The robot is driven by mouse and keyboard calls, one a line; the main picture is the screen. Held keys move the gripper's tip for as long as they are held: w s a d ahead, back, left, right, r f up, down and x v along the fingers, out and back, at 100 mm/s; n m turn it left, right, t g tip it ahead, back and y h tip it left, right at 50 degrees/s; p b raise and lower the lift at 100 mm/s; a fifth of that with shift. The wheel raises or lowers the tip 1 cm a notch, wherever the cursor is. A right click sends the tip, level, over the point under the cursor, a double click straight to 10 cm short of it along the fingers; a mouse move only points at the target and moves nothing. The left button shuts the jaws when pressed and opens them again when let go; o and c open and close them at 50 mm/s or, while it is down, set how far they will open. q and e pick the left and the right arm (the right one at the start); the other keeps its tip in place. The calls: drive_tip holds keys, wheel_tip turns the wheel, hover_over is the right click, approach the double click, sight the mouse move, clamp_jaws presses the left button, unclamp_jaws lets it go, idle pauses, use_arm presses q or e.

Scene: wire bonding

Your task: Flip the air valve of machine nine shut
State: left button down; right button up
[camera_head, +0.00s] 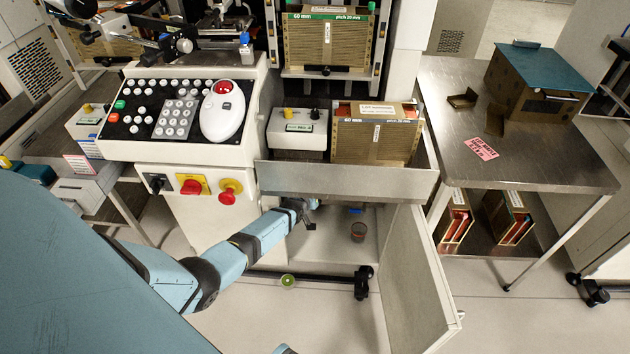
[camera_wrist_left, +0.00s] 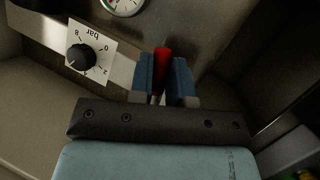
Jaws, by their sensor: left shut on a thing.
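My left arm reaches into the open lower compartment (camera_head: 335,245) of the machine, with the left gripper (camera_head: 312,204) mostly hidden under the machine's front ledge in the head view. In the left wrist view the left gripper (camera_wrist_left: 165,80) is shut on a red valve lever (camera_wrist_left: 162,58). The lever stands between the two blue fingers and its tip shows beyond them. The valve body is hidden behind the gripper. My right gripper is not in view.
A black bar knob (camera_wrist_left: 82,56) on a white plate and a round gauge (camera_wrist_left: 124,5) are close by the lever. The open cabinet door (camera_head: 415,280) stands right of my arm. A small cup-like object (camera_head: 358,232) is in the compartment. A steel table (camera_head: 540,165) stands at right.

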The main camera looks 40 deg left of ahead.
use_arm(q)
drive_tip(key=shift+s+a+m+g+y+p, duration=0.2)
drive_tip(key=shift+m+g+y+p, duration=0.25)
drive_tip(key=shift+p, duration=0.3)
drive_tip(key=shift+s+a+m+g+y+p, duration=0.15)
drive_tip(key=shift+m+g+p, duration=0.1)
drive_tip(key=shift+m+p, duration=0.4)
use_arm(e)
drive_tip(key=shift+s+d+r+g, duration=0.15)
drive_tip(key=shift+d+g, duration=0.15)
use_arm(q)
drive_tip(key=shift+f, duration=0.1)
drive_tip(key=c, duration=1.1)
unclamp_jaws()
drive_tip(key=shift+a, duration=0.1)
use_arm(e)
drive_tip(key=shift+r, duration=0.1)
use_arm(q)
drive_tip(key=p+v, duration=0.6)
drive_tip(key=v, duration=0.8)
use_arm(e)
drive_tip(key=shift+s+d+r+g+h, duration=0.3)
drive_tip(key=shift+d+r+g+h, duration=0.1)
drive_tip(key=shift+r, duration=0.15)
